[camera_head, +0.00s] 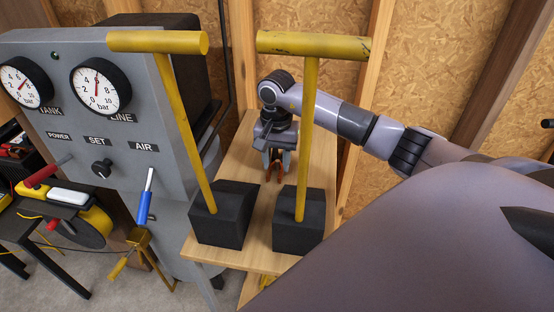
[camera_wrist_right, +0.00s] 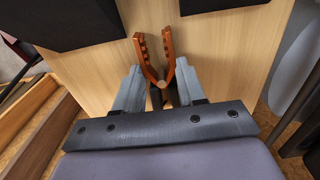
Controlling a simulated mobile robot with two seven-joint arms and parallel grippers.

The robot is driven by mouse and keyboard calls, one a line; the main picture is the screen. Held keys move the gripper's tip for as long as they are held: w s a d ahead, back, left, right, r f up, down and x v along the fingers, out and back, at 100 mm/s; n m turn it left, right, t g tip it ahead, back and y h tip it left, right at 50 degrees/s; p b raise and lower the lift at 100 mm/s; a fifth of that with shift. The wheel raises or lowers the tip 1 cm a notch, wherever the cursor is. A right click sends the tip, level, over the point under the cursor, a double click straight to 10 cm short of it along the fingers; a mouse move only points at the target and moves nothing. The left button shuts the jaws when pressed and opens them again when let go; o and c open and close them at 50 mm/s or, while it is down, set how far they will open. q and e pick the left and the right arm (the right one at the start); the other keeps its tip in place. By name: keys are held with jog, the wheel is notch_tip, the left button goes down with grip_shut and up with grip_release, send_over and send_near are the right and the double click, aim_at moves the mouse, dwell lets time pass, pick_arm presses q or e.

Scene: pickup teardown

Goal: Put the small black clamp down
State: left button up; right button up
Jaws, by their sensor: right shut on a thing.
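The small clamp (camera_head: 275,174) has orange-brown, toothed jaws, which spread open in a V in the right wrist view (camera_wrist_right: 167,58). A little of its dark part shows between my fingers there; the rest is hidden. My right gripper (camera_head: 274,155) is shut on it and holds it jaws outward over the light wooden board (camera_head: 254,257), behind the black blocks. In the right wrist view the right gripper (camera_wrist_right: 160,84) has a finger on each side of the clamp. I cannot tell whether the clamp touches the board. My left gripper is not in view.
Two black blocks with upright yellow T-handles (camera_head: 205,178) (camera_head: 307,140) stand on the board's near part, with a narrow gap between them. A grey gauge panel (camera_head: 120,180) stands to the left. A plywood wall (camera_head: 430,60) is behind. Bare board surrounds the clamp.

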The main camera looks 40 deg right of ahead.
aim_at(277, 164)
notch_tip(277, 164, up, 20)
jog(key=p, duration=0.1)
jog(key=shift+f+p, duration=0.2)
jog(key=shift+p, duration=0.15)
jog(key=shift+s, duration=0.1)
